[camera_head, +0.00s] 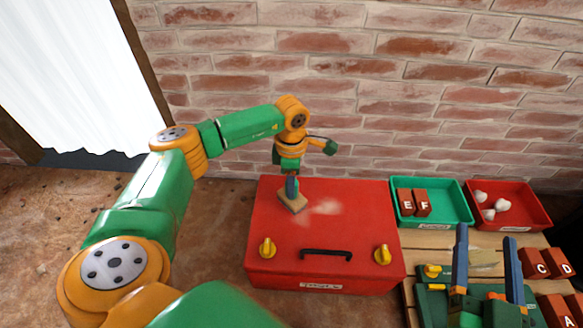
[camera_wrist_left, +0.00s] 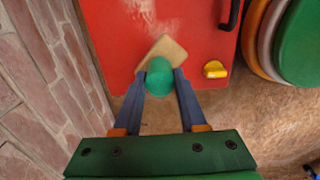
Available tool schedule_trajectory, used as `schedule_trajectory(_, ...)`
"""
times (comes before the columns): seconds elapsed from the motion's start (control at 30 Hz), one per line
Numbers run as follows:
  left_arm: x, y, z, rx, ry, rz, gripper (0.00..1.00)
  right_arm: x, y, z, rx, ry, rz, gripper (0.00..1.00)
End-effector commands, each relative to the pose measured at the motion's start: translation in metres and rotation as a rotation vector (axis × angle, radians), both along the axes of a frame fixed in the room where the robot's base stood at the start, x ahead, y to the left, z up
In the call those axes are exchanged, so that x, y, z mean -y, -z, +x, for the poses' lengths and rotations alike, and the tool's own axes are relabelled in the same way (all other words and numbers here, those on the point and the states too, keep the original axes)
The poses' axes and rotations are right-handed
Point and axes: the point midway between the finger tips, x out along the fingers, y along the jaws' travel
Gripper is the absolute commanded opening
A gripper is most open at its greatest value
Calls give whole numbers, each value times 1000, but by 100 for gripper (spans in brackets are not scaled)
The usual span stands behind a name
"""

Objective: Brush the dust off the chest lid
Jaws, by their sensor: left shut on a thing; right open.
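The red chest (camera_head: 340,225) stands on the ground by the brick wall, with a black handle (camera_head: 326,253) and two yellow latches on its front. A pale dust patch (camera_head: 324,207) lies on its lid, and pale streaks also show in the left wrist view (camera_wrist_left: 142,22). My left gripper (camera_head: 291,186) is shut on a brush (camera_head: 293,203) with a tan base; its round green grip (camera_wrist_left: 159,78) is between the fingers in the left wrist view. The brush is at the lid, left of the patch; contact is unclear. My right gripper (camera_head: 487,275) is open over the wooden table, apart from the chest.
A green tray (camera_head: 455,204) holds blocks marked E and F. A red tray (camera_head: 524,208) holds several pale lumps. More lettered blocks (camera_head: 544,263) lie on the wooden table (camera_head: 412,245) at right. The brick wall (camera_head: 340,80) closes off the back.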

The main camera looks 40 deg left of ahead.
Motion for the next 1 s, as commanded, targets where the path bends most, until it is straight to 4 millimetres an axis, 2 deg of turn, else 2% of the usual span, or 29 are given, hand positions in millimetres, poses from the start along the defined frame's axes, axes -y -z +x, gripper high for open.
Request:
schedule_trajectory(0.57,0,-9,0,0,-1,0,0,8,50,-4,-265,21,-56,71)
schedule_trajectory(1.0,0,-15,0,0,-2,0,0,16,88,-18,-469,36,-96,71)
